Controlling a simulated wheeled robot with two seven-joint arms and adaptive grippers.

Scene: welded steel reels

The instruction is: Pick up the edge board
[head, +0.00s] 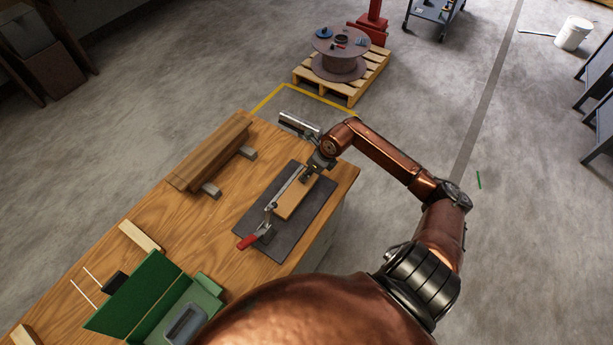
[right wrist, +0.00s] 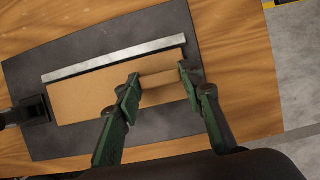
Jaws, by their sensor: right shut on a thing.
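The edge board (head: 296,198) is a flat tan board lying on a dark mat (head: 322,208) at the table's right end. In the right wrist view the board (right wrist: 85,97) lies along a pale metal strip. My right gripper (head: 308,174) is over the board's far end. In the right wrist view its green fingers (right wrist: 162,80) are shut on a tan raised part at the board's end. I cannot tell whether that part is separate from the board. The fingers hide some of the board. My left gripper is not in view.
A toggle clamp with a red handle (head: 247,241) stands at the mat's near end. Brown planks (head: 208,150) rest on supports to the left. A green case (head: 140,295) is at the near left. Bare tabletop (head: 180,225) lies between.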

